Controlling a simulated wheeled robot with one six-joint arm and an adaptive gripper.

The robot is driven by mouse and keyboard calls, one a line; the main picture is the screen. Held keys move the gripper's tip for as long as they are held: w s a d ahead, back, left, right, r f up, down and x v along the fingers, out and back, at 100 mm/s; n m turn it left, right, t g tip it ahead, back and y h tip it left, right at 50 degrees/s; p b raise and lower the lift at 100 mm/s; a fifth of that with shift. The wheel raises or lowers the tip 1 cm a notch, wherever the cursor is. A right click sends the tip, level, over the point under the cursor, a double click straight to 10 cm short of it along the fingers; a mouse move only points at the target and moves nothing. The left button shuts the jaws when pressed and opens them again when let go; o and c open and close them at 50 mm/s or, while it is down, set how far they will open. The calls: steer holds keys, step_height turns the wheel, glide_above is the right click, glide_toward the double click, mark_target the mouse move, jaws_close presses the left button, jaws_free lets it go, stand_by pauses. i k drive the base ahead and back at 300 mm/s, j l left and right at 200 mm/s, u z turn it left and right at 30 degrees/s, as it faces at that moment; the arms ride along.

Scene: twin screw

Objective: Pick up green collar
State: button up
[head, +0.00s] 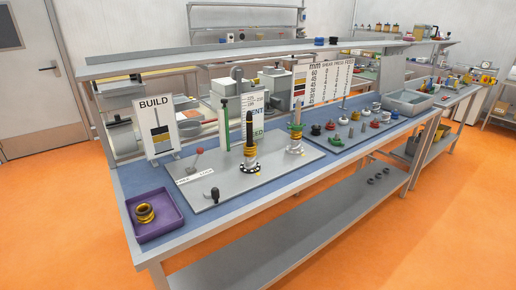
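A small green ring-shaped piece, which looks like the green collar (337,142), lies near the front edge of a grey board (318,153) on the workbench, right of the two upright screws. It is small in the head view, so fine detail cannot be made out. My gripper is not in view.
Several small red, dark and grey parts stand around the green piece. Left of it are a white-based screw (296,139), a dark screw (250,150) and a green rod (227,125). A purple tray (173,226) holds yellow-black rings (145,213). Orange floor in front is clear.

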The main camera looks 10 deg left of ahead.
mark_target(333, 143)
steer(key=i+l, duration=0.25)
steer(key=i, duration=0.15)
steer(key=i+l+z, duration=0.15)
steer(key=i+l, duration=0.15)
steer(key=i, duration=0.15)
steer(key=i+l, duration=0.2)
steer(key=i, duration=0.2)
steer(key=l+z, duration=0.05)
